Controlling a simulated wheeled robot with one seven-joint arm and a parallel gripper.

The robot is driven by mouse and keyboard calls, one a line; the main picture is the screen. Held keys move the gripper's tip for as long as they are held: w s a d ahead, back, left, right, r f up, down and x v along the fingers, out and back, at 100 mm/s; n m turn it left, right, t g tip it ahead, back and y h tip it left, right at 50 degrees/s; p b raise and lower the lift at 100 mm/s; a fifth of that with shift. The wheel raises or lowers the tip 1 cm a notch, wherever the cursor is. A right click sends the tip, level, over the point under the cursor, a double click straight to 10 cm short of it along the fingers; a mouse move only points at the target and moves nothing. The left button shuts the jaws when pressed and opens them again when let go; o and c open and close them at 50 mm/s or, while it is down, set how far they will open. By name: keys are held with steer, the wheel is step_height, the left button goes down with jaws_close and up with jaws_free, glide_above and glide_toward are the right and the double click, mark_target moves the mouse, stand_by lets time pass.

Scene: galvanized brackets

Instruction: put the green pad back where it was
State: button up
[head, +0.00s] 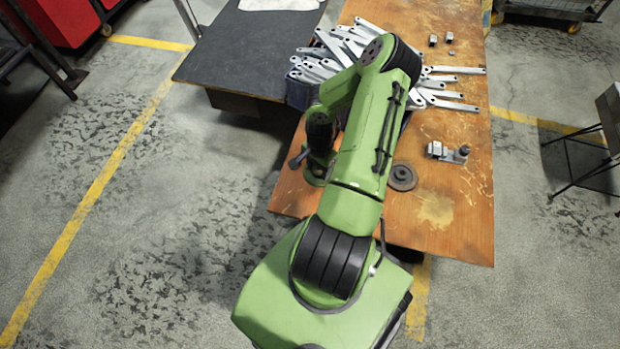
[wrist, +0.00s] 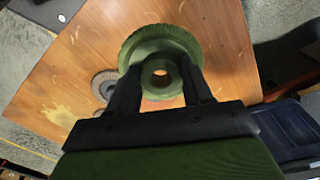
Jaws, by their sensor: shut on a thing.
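The green pad (wrist: 150,45) is a round, ribbed disc with a raised hub and a hole through its middle. Bare wood shows through the hole. My gripper (wrist: 160,78) is shut on the hub, with one dark finger on each side. In the head view, a small green part of the pad (head: 316,180) shows below my wrist, near the left edge of the wooden table (head: 455,225). My arm hides most of that area. I cannot tell whether the pad touches the table.
A grey disc (head: 402,177) lies right of my arm; it also shows in the wrist view (wrist: 104,84). A metal fixture (head: 447,152) stands beyond it. Many galvanized brackets (head: 450,95) lie at the back, by a blue bin (head: 301,93). The front right tabletop is clear.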

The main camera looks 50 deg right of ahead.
mark_target(319, 183)
step_height(319, 183, down, 10)
steer(key=b, duration=0.4)
steer(key=shift+s+d, duration=0.1)
steer(key=shift+f, duration=0.15)
steer(key=o, duration=1)
step_height(319, 183, up, 12)
steer(key=p, duration=0.4)
steer(key=shift+r, duration=0.2)
